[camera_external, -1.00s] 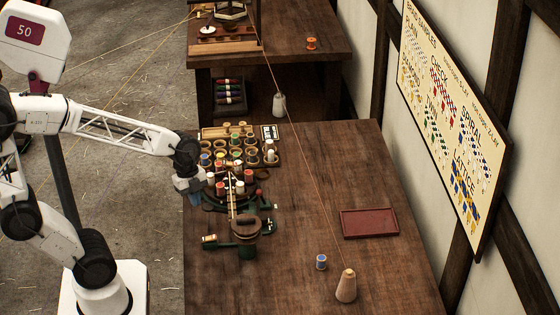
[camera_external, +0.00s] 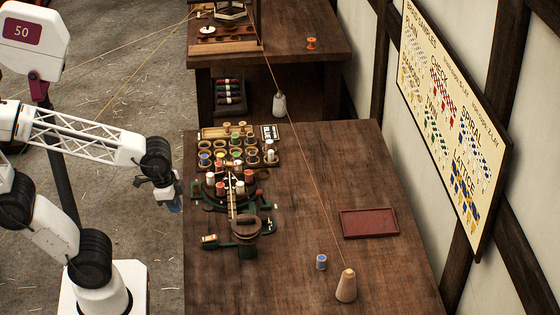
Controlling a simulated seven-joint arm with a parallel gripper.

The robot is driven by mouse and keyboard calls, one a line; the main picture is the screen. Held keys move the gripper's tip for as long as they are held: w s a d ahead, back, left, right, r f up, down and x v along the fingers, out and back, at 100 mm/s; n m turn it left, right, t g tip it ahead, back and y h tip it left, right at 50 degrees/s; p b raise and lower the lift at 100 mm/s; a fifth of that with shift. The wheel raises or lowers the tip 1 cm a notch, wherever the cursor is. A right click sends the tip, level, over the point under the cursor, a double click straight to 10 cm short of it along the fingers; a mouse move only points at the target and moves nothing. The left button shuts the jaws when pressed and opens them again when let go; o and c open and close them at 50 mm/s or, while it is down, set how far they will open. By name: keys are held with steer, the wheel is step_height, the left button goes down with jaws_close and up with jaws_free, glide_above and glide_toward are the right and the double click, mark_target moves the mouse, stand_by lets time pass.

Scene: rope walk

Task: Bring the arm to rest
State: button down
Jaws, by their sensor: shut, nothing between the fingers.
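My gripper (camera_external: 175,206) is at the end of my arm, left of the near wooden table (camera_external: 300,250) and over the floor. It points downward and is shut, with nothing held. It is apart from the braiding device (camera_external: 243,231) on the table's left side, which carries several coloured bobbins.
A bobbin rack (camera_external: 262,162) stands behind the device. A blue spool (camera_external: 321,262), a wooden cone (camera_external: 346,286) and a red tray (camera_external: 369,223) stand at the right. The table's middle is clear.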

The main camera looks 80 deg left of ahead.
steer(key=shift+s+d+r+n, duration=0.45)
steer(key=shift+s+d+n, duration=0.25)
steer(key=shift+n, duration=0.4)
stand_by(1.3)
